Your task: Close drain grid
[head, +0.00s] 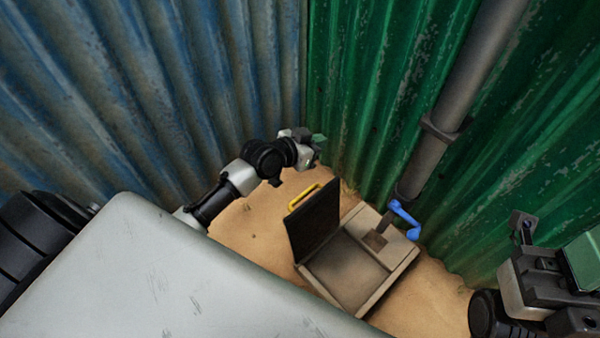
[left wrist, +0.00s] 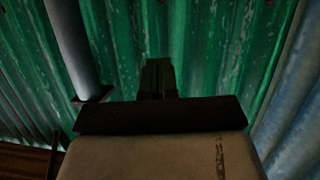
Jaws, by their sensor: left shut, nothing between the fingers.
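The drain grid (head: 315,222) is a dark flat panel standing raised at the left side of a tan drain box (head: 398,285).
A blue lever (head: 405,218) stands on the box's back right corner. A grey pipe (head: 455,95) runs down the green corrugated wall (head: 365,80) behind it. A blue corrugated wall (head: 150,90) is at left. Sandy ground (head: 248,228) lies around the box.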

